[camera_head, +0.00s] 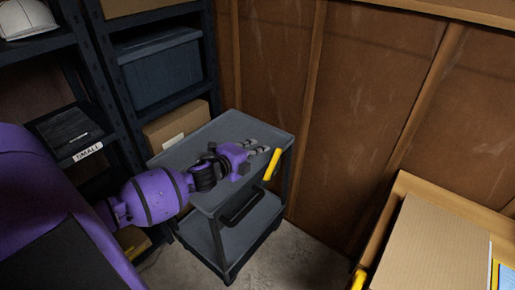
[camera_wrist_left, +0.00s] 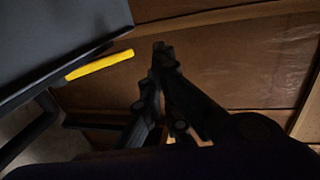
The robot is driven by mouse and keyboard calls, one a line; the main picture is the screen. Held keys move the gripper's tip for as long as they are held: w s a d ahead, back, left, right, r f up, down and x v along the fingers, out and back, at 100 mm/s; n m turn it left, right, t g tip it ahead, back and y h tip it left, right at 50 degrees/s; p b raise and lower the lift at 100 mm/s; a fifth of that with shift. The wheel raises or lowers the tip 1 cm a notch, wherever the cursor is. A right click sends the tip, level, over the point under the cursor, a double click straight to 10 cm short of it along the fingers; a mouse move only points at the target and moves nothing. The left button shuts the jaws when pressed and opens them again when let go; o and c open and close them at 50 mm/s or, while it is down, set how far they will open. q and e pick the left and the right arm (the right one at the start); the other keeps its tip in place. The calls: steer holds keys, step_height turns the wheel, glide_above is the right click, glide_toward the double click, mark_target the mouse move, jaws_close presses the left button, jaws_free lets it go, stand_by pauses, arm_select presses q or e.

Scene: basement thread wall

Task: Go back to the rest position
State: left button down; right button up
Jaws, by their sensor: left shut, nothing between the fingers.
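My left arm, purple with dark joints, reaches in from the left over the grey cart (camera_head: 200,145). My left gripper (camera_head: 259,147) is above the cart's top near its far right corner, left of the yellow handle (camera_head: 272,164). It is shut and empty. In the left wrist view its dark fingers (camera_wrist_left: 160,52) come together in front of the brown wall panel, with the yellow handle (camera_wrist_left: 100,65) and the cart (camera_wrist_left: 50,40) to the left. My right gripper is not in view.
Dark shelving (camera_head: 207,60) with a grey bin (camera_head: 160,72) stands at the left. A cardboard box (camera_head: 172,127) sits behind the cart. Wood-framed brown panels (camera_head: 370,90) line the back. A large cardboard box (camera_head: 430,245) is at lower right. Some concrete floor (camera_head: 290,262) is clear.

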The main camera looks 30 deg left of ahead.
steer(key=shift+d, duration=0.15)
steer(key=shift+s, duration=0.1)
